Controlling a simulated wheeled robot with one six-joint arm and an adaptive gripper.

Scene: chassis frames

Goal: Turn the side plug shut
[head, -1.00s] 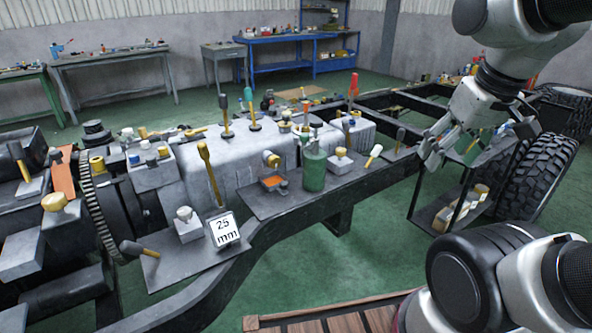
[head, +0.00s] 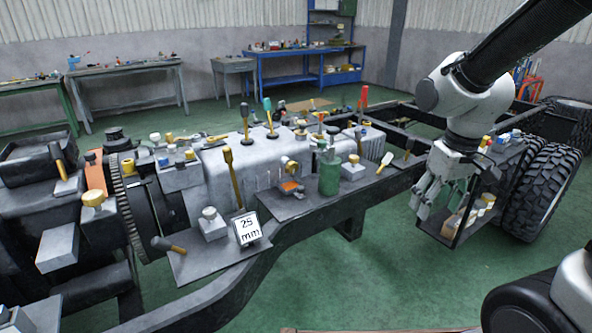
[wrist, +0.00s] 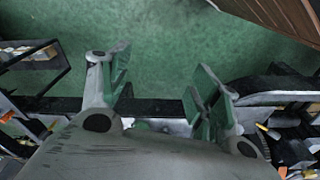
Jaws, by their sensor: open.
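A yellow-capped round plug (head: 289,165) sticks out of the side of the grey gearbox housing (head: 218,172); I cannot tell for certain that it is the side plug. Other yellow-topped knobs stand on blocks around it, such as one at the far left (head: 94,194). My gripper (head: 430,208) hangs to the right of the housing, well apart from the plug, with its fingers pointing down. In the wrist view my gripper (wrist: 160,78) is open, with nothing between its fingers and green floor beyond.
A green canister (head: 330,176) stands on the ledge just right of the plug. A "25 mm" sign (head: 248,229) and upright yellow-handled tools stand nearby. A shelf rack (head: 452,232) with small items is beside my gripper, before a large tyre (head: 545,190). The green floor in front is clear.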

